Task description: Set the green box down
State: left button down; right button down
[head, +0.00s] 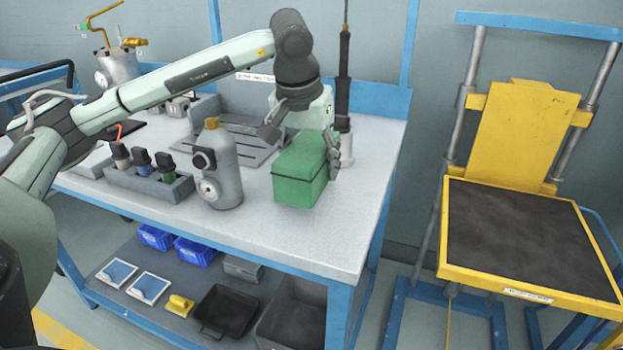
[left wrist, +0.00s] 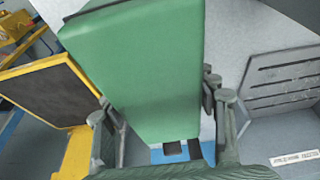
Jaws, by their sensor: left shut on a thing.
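The green box (head: 298,178) has a lid and a dark seam around it. It appears upright at the front right of the grey workbench top (head: 330,235). My left gripper (head: 301,142) comes down on it from above, with a finger on either side, and is shut on it. In the left wrist view the box (left wrist: 150,65) fills the middle, between the fingers of my left gripper (left wrist: 165,118). I cannot tell whether its underside touches the bench or hangs just above it. My right gripper is in neither view.
A grey bottle with a gauge (head: 222,170) stands just left of the box. A grooved grey tray (head: 245,140) lies behind. A dark rod tool (head: 344,80) stands behind right. The bench front right is clear. A yellow platform lift (head: 530,240) stands apart at right.

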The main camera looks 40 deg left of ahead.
pick_arm(q)
notch_tip(320, 180, down, 4)
jog(key=shift+w+r, duration=0.1)
jog(key=shift+r, duration=0.15)
jog(key=shift+f, duration=0.25)
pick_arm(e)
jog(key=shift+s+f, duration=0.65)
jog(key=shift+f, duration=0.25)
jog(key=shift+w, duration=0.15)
pick_arm(q)
jog(key=shift+f, duration=0.1)
jog(key=c, duration=0.6)
grip_release()
jog(key=shift+o, duration=0.6)
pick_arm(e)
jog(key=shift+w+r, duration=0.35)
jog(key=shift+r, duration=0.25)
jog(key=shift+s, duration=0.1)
